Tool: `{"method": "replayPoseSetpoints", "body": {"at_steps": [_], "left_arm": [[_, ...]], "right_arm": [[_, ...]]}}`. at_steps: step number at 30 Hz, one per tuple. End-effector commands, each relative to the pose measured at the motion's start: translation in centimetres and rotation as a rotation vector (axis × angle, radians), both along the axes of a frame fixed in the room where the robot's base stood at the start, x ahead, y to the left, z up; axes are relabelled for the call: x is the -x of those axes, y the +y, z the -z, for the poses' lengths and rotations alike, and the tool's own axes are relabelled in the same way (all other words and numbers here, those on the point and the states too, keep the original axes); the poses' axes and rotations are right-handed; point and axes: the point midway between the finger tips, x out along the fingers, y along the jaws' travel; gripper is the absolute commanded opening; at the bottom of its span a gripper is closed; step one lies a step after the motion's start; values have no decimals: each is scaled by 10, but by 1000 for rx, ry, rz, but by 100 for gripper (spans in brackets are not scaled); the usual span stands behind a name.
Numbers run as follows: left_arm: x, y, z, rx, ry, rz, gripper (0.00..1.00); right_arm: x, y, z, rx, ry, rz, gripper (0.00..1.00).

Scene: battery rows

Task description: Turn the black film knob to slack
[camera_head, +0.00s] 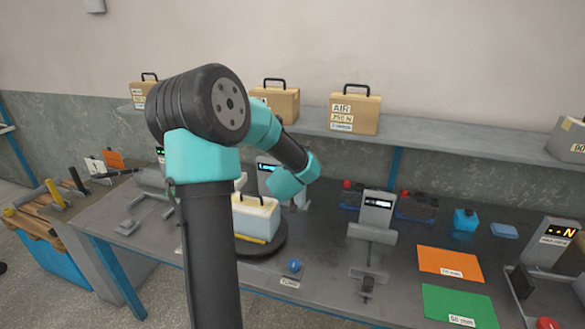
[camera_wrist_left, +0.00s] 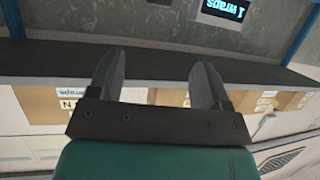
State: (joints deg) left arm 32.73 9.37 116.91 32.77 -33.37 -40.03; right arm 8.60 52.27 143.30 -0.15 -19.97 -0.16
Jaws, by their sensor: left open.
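I cannot pick out the black film knob for certain in either view; my left arm covers part of the bench. A display post (camera_head: 266,178) stands behind the dark turntable (camera_head: 274,244), partly hidden by my arm. A pale battery block (camera_head: 256,214) with a dark handle sits on the turntable. In the left wrist view, a lit display (camera_wrist_left: 226,8) reading "1 wraps" shows upside down at the top. My left gripper (camera_wrist_left: 156,84) is open and empty. In the head view its fingers are mostly hidden behind the teal wrist. My right gripper is not in view.
A blue ball knob (camera_head: 294,265) stands right of the turntable. A grey display stand (camera_head: 376,212) is farther right, with orange (camera_head: 450,262) and green (camera_head: 459,305) mats beyond. Tan cases (camera_head: 355,109) stand on the back shelf (camera_head: 430,146). A blue-sided crate (camera_head: 58,268) is left.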

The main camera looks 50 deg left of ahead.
Motion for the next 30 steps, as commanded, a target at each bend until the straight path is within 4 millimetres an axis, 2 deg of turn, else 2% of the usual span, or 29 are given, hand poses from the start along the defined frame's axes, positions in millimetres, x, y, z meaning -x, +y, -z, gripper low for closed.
{"method": "replayPoseSetpoints", "body": {"at_steps": [9,16,30], "left_arm": [[2,-3,1,10,3,7,72],[-3,2,4,10,3,6,72],[-46,48,30,9,3,5,72]], "right_arm": [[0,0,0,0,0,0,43],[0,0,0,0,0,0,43],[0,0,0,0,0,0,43]]}}
